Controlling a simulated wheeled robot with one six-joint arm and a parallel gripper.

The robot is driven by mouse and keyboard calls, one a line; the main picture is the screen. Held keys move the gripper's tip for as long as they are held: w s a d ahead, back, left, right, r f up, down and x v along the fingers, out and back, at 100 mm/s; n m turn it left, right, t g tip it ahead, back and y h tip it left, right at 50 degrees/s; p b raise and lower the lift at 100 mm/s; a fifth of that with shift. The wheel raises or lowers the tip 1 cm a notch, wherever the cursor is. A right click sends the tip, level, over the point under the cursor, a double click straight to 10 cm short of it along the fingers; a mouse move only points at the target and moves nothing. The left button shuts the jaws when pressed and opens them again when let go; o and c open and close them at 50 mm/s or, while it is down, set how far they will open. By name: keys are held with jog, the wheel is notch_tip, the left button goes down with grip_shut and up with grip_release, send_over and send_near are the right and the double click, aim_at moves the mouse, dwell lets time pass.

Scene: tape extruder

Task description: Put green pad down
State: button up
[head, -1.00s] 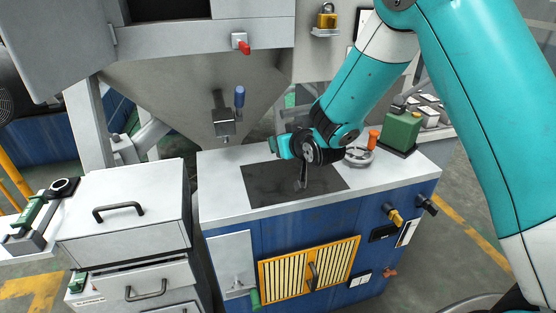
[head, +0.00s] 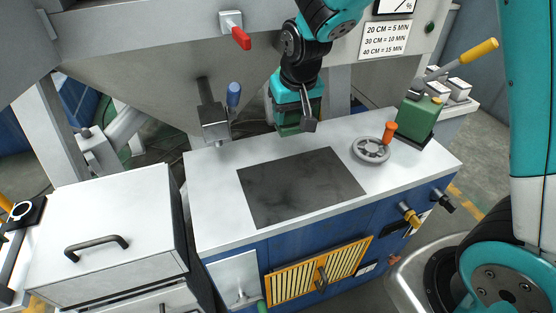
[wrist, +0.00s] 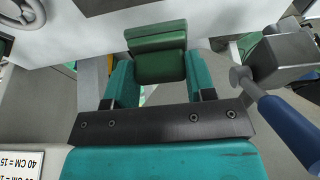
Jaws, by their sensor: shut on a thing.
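The green pad (wrist: 158,52) is a dark green block with a ridged step, held between the two teal fingers of my gripper (wrist: 160,82) in the wrist view. In the head view my gripper (head: 296,104) points down, and the green pad (head: 290,129) shows at its lower end, partly hidden by the fingers. The pad appears against the back edge of the white worktop (head: 213,205), behind the dark square plate (head: 300,186). I cannot tell its exact height or whether it touches anything.
A blue-handled clamp (head: 215,122) hangs left of my gripper; its blue handle is close in the wrist view (wrist: 292,130). A red lever (head: 238,36) is above. A grey handwheel (head: 371,150) and a green box (head: 418,117) stand at right. The dark plate is clear.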

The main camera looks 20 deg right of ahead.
jog(key=x, duration=0.3)
jog(key=s+x, duration=0.1)
jog(key=x, duration=0.1)
jog(key=d+x, duration=0.1)
jog(key=x, duration=0.2)
jog(key=shift+s+f, duration=0.3)
jog(key=shift+f, duration=2.25)
jog(key=shift+f, duration=0.15)
jog(key=o, duration=1.2)
